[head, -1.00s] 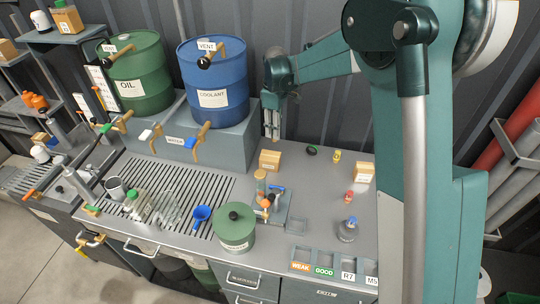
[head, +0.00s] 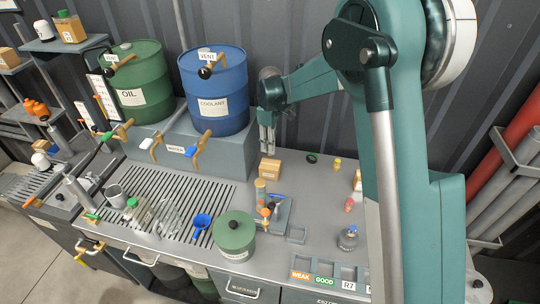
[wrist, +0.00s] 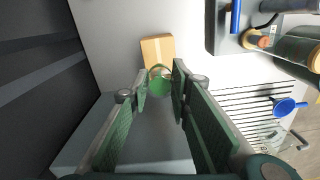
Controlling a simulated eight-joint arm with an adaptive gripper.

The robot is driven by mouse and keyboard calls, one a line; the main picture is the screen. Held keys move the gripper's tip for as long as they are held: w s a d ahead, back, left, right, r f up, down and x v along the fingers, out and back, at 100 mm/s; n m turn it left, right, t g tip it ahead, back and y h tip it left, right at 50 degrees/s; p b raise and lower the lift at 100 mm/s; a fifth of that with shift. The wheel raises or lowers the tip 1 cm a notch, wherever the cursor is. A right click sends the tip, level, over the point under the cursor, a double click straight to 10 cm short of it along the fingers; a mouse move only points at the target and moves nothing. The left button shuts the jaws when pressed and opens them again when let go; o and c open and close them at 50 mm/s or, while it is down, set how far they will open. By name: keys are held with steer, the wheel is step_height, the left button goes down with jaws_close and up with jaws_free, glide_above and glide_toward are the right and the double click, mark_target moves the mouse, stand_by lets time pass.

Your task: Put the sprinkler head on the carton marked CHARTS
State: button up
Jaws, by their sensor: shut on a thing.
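My gripper (head: 267,147) hangs above the bench at the back, just over a small tan carton (head: 270,169). In the wrist view my gripper (wrist: 159,82) is shut on a small piece with a round green face (wrist: 159,86) and a brass-coloured edge, apparently the sprinkler head. The tan carton also shows in the wrist view (wrist: 157,47), just beyond the fingertips. I cannot tell whether the held piece touches it. A second carton (head: 357,181) stands to the right, partly hidden by my arm. The writing on both cartons is too small to read.
Blue (head: 213,95) and green (head: 135,85) drums stand on a raised block to the left. A dark green ring (head: 312,158), a yellow piece (head: 337,164) and a red piece (head: 349,204) stand right of the near carton. A lidded green pot (head: 234,236) stands in front.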

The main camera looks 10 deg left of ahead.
steer(key=shift+f, duration=1)
steer(key=shift+f, duration=1.85)
steer(key=shift+f, duration=0.15)
steer(key=o, duration=0.9)
step_height(320, 180, up, 12)
steer(key=shift+r, duration=0.15)
